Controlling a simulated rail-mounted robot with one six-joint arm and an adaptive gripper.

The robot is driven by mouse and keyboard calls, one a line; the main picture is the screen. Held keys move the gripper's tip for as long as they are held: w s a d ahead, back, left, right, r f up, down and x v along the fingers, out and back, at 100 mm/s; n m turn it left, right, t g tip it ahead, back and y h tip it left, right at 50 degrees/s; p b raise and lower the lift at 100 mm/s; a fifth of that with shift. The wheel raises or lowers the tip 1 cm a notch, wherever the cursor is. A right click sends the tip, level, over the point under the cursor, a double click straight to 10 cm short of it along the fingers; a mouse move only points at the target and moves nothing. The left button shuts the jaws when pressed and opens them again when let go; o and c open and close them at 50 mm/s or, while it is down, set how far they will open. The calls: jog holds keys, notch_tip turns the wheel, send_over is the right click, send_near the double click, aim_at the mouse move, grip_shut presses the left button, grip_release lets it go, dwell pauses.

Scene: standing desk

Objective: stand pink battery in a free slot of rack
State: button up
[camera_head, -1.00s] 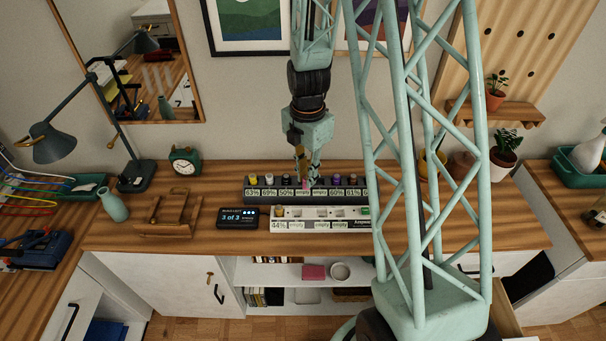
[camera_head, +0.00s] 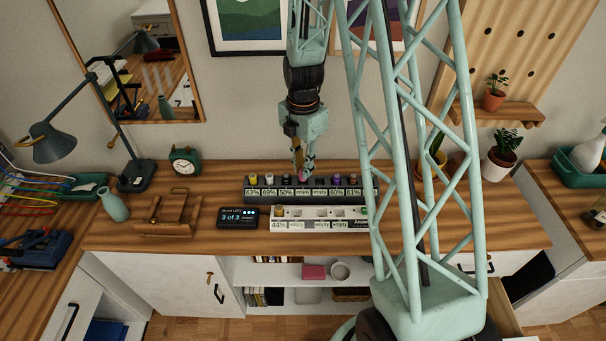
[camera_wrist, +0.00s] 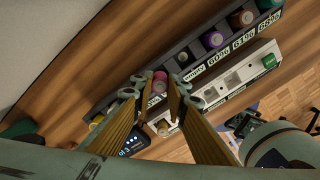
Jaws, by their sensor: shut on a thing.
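The pink battery (camera_wrist: 160,77) shows between the fingertips of my gripper (camera_wrist: 163,92) in the wrist view. My gripper (camera_head: 303,174) is shut on it over the back, dark rack (camera_head: 366,191). The battery is mostly hidden in the head view, and I cannot tell whether its lower end is inside a slot. A dark opening (camera_wrist: 183,57) beside an "empty" label lies just right of it in the wrist view. The white rack (camera_head: 274,226) stands in front, with one "44%" label and several "empty" labels.
Purple (camera_wrist: 213,40) and brown (camera_wrist: 240,19) batteries stand in the dark rack right of my gripper. A small display (camera_head: 238,219) reads "3 of 3".

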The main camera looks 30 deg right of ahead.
jog(key=shift+f, duration=1.45)
jog(key=shift+f, duration=0.15)
jog(key=o, duration=0.9)
jog(key=shift+r+p, duration=0.45)
jog(key=shift+r, duration=5.75)
jog(key=shift+r, duration=0.1)
